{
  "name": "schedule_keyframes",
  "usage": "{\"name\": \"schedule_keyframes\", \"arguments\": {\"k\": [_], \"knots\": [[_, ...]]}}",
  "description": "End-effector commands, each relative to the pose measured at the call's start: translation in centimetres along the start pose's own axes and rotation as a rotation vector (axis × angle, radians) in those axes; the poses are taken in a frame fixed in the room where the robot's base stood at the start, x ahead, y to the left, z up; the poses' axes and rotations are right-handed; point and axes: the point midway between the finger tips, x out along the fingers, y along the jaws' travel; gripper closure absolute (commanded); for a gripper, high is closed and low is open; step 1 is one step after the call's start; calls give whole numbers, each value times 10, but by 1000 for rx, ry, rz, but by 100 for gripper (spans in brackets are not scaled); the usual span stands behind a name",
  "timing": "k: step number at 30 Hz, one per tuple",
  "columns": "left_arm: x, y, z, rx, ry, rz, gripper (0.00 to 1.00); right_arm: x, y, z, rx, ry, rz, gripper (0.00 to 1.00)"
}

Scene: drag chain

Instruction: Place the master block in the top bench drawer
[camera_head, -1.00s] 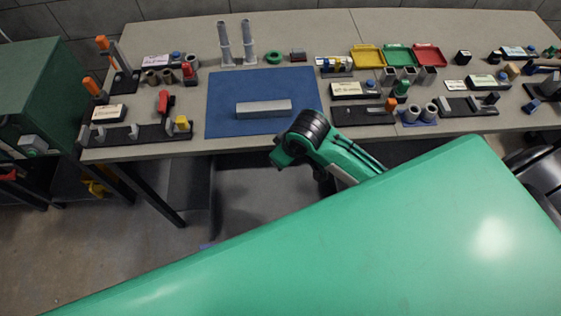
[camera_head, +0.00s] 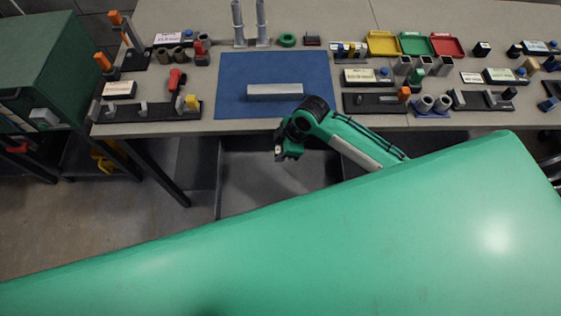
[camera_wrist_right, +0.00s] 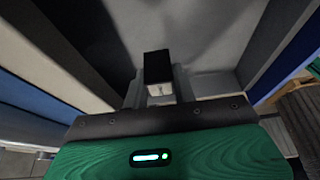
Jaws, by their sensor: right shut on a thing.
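My right gripper (camera_head: 285,154) is in front of the bench's front edge in the head view, pointing down over an open grey drawer (camera_head: 250,190) under the bench top. In the right wrist view it is shut on a small block (camera_wrist_right: 158,66) with a black top and a pale lower part, held between the two fingers. I take it to be the master block. The grey drawer floor (camera_wrist_right: 205,50) lies beyond it, with drawer walls at both sides. Whether the block touches the floor, I cannot tell. My left gripper is out of view.
A long grey bar (camera_head: 275,91) lies on a blue mat (camera_head: 235,75) on the bench. Racks with small parts (camera_head: 145,110) stand left of the mat, and more racks and coloured trays (camera_head: 383,43) stand right. A green cabinet (camera_head: 40,60) stands at the far left.

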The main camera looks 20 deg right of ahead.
Motion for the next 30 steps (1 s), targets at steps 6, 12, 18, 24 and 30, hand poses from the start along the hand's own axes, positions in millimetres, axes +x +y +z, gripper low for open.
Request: {"name": "schedule_keyframes", "arguments": {"k": [6, 12, 18, 24, 30], "knots": [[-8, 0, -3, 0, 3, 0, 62, 38, 0, 16, 2, 0, 0, 100], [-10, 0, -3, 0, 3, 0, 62, 54, 0, 22, 2, 0, 0, 100], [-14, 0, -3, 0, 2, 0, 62, 77, 0, 31, 2, 1, 1, 100], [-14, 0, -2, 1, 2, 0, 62, 82, 0, 34, 0, 1, 3, 100], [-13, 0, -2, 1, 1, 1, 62, 84, 0, 35, 0, 0, 2, 100]]}}
